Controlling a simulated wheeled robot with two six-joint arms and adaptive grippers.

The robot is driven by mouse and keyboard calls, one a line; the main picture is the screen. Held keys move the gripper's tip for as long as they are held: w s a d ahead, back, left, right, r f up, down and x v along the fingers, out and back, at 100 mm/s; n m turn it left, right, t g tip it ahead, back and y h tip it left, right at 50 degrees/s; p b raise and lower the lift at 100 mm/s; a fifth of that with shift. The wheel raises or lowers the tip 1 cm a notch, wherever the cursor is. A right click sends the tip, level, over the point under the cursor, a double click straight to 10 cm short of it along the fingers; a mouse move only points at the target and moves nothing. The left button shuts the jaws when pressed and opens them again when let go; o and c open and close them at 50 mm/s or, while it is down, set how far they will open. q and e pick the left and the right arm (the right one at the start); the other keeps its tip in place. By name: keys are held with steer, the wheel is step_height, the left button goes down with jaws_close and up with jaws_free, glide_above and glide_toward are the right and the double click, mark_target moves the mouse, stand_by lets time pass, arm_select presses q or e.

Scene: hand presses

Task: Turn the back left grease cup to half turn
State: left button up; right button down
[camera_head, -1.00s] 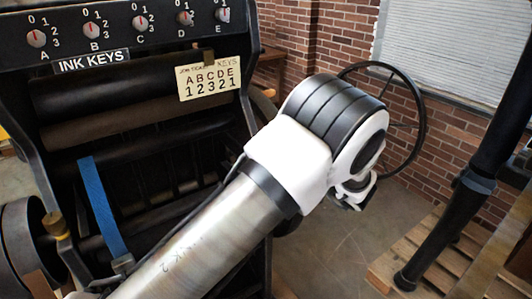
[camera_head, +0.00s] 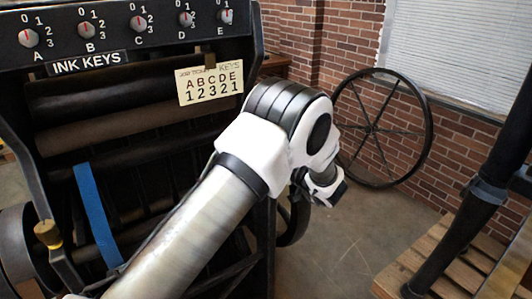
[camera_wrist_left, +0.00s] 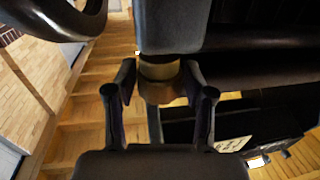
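A brass-coloured cup (camera_wrist_left: 160,85) sits beneath a dark block in the left wrist view. My left gripper (camera_wrist_left: 160,93) is open, with one finger on each side of this cup. I cannot tell whether either finger touches it. The cup's turn mark is not visible. In the head view my left arm reaches from the bottom left across the front of the press (camera_head: 130,140), and its fingers are hidden behind the wrist. Another brass cup (camera_head: 47,232) stands at the press's left edge. My right gripper is not in view.
A row of ink key dials (camera_head: 138,24) and a card with letters and numbers (camera_head: 210,86) are on the press. A blue strip (camera_head: 97,213) hangs on its front. A large spoked wheel (camera_head: 428,125) leans by the brick wall, and wooden pallets (camera_head: 470,255) lie at right.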

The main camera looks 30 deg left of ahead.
arm_select(q)
steer(key=c, duration=0.6)
steer(key=shift+o, duration=0.2)
steer(key=shift+m+t+h, duration=0.3)
steer(key=shift+m+t, duration=0.4)
steer(key=shift+t, duration=0.4)
steer(key=shift+m+t+h, duration=0.6)
steer(key=shift+m+t, duration=0.3)
steer(key=shift+t, duration=0.4)
steer(key=o, duration=1.2)
steer(key=shift+w+a+f, duration=0.1)
steer(key=shift+f, duration=0.05)
steer(key=shift+c, duration=0.2)
steer(key=v, duration=0.7)
steer(key=shift+d, duration=0.25)
